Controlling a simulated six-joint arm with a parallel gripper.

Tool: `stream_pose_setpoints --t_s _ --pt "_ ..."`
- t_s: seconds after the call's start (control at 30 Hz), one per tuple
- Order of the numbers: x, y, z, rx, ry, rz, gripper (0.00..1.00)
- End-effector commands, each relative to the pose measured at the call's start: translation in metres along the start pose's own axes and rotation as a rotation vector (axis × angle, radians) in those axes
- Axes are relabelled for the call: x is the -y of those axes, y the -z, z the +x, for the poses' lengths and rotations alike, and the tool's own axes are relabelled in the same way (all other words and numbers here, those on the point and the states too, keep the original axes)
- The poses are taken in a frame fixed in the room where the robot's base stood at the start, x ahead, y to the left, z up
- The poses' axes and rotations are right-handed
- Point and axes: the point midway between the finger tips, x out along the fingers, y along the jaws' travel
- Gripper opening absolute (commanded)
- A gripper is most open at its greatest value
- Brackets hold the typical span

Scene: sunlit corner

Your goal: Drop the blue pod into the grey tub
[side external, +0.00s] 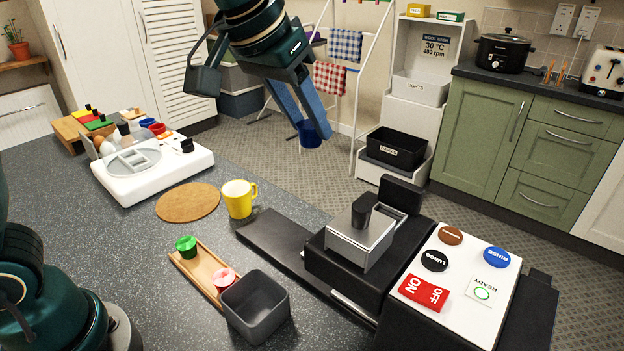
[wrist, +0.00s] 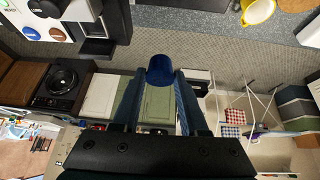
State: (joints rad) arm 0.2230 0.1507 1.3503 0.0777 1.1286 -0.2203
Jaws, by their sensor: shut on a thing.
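The blue pod (side external: 308,134) is held between the fingertips of my gripper (side external: 304,122), high above the counter's far edge. In the wrist view the blue pod (wrist: 160,70) sits between the two blue fingers of my gripper (wrist: 160,82). The gripper is shut on it. The grey tub (side external: 255,306) stands on the counter at the lower middle of the side view, open at the top. The part of its inside that shows is empty. My gripper is well above and behind the tub, apart from it. The tub is not seen in the wrist view.
A yellow mug (side external: 238,198) stands near a cork mat (side external: 188,202). A black machine (side external: 345,262) with a button panel (side external: 459,270) stands right of the tub.

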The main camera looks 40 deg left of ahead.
Motion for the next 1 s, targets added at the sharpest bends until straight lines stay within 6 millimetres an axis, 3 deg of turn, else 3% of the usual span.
stream_pose_setpoints --t_s 0.6,0.7,0.83,1.0 --pt "-0.022 -0.140 0.007 0.010 -0.026 0.105 0.00" --pt "-0.024 -0.152 0.003 0.012 -0.039 0.144 0.00" --pt "-0.029 -0.154 0.000 -0.003 -0.057 0.162 0.00" --pt "-0.029 -0.162 0.012 0.002 -0.054 0.165 0.00"
